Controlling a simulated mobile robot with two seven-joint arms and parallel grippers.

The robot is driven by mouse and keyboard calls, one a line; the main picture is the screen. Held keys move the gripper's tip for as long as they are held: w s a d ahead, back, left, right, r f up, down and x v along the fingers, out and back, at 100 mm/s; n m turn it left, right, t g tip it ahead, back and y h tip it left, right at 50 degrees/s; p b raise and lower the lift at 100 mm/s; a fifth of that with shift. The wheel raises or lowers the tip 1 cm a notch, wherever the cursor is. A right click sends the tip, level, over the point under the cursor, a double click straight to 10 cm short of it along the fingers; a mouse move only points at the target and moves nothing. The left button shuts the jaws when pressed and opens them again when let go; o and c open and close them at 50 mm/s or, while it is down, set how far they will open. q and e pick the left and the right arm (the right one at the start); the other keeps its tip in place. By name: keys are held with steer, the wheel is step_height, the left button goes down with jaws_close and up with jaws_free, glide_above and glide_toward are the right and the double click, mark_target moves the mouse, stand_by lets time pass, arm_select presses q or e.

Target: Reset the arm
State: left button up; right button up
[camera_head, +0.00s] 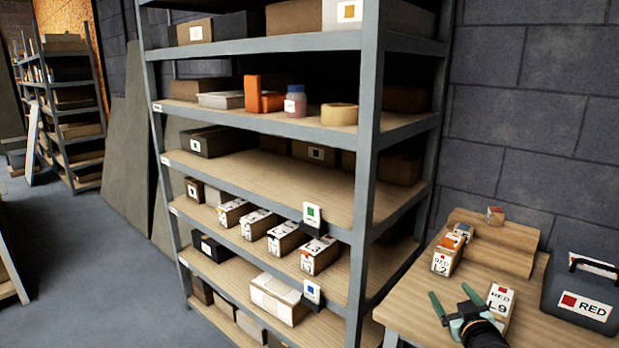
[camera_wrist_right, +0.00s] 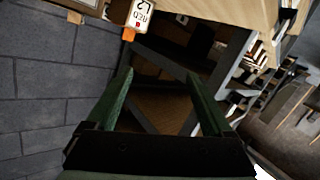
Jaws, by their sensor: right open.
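My right gripper (camera_head: 450,292) is open and empty at the lower right of the head view, over the wooden table's front part. Its green fingers are spread apart in the right wrist view (camera_wrist_right: 160,74), with nothing between them. A box labelled RED L2 (camera_head: 445,258) stands on the table behind the gripper, and it also shows at the top of the right wrist view (camera_wrist_right: 140,15). A box labelled RED L9 (camera_head: 500,306) is just right of the gripper, partly hidden by the wrist. My left gripper is not in view.
A grey case labelled RED (camera_head: 585,297) stands at the table's right. A raised wooden block (camera_head: 492,242) is at the table's back. A tall metal shelf (camera_head: 369,130) stands left of the table, holding a row of white-labelled boxes (camera_head: 286,238). Open floor (camera_head: 95,265) lies further left.

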steer(key=s+a+f+g+y, duration=0.1)
steer(key=s+a+f+g, duration=0.1)
steer(key=s+a+f, duration=0.4)
steer(key=s+a+f+g+y, duration=0.1)
steer(key=s+a+f, duration=0.1)
steer(key=s+f, duration=0.7)
steer(key=s+a+f+g, duration=0.1)
steer(key=s+a+f, duration=0.2)
steer(key=s, duration=0.7)
steer(key=s+a+f+g+y, duration=0.1)
steer(key=s+a+f, duration=0.3)
steer(key=s, duration=0.7)
step_height(320, 180, down, 2)
steer(key=shift+f+g, duration=0.15)
steer(key=shift+g, duration=0.65)
steer(key=shift+s, duration=0.1)
